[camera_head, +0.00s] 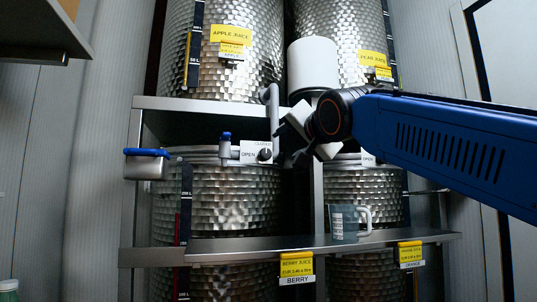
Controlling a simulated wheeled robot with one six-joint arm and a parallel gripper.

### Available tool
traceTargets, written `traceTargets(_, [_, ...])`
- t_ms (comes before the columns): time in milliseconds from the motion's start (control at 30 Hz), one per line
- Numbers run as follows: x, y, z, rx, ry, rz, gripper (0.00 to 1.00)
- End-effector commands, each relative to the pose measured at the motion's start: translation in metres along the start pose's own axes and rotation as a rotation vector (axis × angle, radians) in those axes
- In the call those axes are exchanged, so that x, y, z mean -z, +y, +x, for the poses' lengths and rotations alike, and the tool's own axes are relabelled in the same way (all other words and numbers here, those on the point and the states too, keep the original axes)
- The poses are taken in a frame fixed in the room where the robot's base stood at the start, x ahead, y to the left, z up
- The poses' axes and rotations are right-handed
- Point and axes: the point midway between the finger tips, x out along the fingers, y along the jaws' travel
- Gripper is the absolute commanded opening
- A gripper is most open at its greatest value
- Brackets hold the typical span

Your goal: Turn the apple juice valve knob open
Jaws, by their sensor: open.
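The apple juice tank (217,75) is a hammered steel drum at the upper left with a yellow label (231,34). Below it, a dark round knob (265,155) sits on a white plate (247,149) with "OPEN" at its left and what looks like "CLOSED" above. A grey pipe (272,110) comes down just above the knob. My gripper (291,159) is open, with dark fingers just right of the knob. I cannot tell whether they touch it. The knob's exact pointing direction is too small to read. My blue arm reaches in from the right.
A blue-topped fitting (227,146) stands left of the plate. A metal box with a blue lid (146,164) is at the far left.

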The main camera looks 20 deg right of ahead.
Motion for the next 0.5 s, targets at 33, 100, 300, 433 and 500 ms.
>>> traceTargets(33, [0.001, -0.002, 0.003, 0.003, 0.002, 0.003, 0.51])
traceTargets(100, [0.001, -0.002, 0.008, 0.003, 0.002, 0.004, 0.51])
traceTargets(300, [0.0, -0.001, 0.037, 0.0, 0.0, 0.002, 0.51])
traceTargets(433, [0.001, -0.001, 0.059, 0.001, 0.001, 0.002, 0.51])
traceTargets(500, [0.0, 0.0, 0.072, 0.0, 0.0, 0.002, 0.51])
